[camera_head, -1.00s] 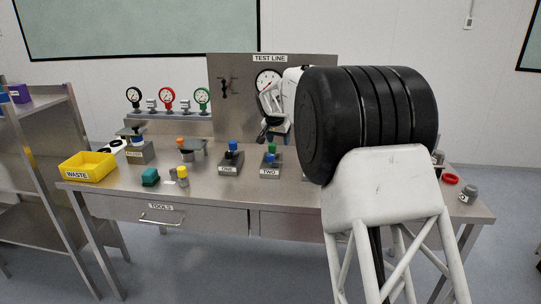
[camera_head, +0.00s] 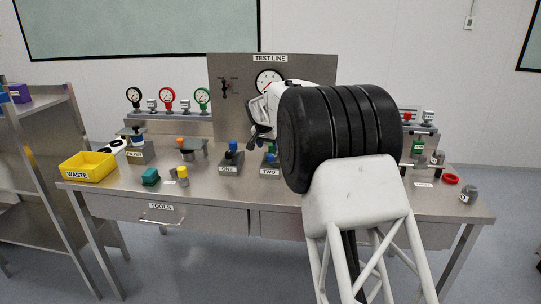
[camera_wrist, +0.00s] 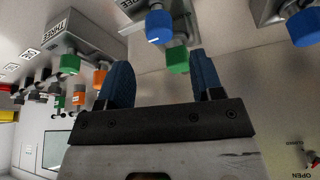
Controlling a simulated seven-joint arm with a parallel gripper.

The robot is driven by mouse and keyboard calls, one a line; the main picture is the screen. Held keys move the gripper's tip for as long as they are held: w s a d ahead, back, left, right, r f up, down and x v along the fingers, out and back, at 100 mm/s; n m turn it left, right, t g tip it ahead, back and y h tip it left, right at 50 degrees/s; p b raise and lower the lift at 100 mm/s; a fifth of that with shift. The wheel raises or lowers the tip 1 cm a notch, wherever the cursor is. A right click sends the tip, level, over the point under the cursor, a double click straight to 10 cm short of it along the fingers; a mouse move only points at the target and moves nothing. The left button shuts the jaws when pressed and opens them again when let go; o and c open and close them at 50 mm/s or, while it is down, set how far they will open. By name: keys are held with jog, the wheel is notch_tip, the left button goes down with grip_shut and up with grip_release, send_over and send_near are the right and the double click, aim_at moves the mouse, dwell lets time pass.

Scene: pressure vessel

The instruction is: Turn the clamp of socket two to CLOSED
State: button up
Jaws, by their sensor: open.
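Socket two (camera_head: 270,171) is a grey block labelled TWO on the bench, partly covered by my arm in the head view. In the wrist view, a blue knob (camera_wrist: 160,27) and a green knob (camera_wrist: 178,60) on socket two appear ahead of my gripper. My gripper (camera_wrist: 164,78) is open, with its two blue-padded fingers apart and nothing held. The green knob shows between the fingertips, but I cannot tell its distance or any contact. In the head view my gripper (camera_head: 262,130) is above and behind socket two. The clamp's position marking is not readable.
Socket one (camera_head: 230,168), with a blue knob, stands left of socket two. Socket three (camera_wrist: 62,35) shows at the left of the wrist view. The test line panel (camera_head: 232,95) stands behind. A yellow waste bin (camera_head: 88,174) is at the bench's left.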

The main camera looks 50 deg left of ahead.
aim_at(271, 155)
jog(key=shift+x, duration=3.1)
jog(key=shift+c, duration=0.2)
jog(key=c, duration=0.9)
jog(key=shift+r, duration=0.1)
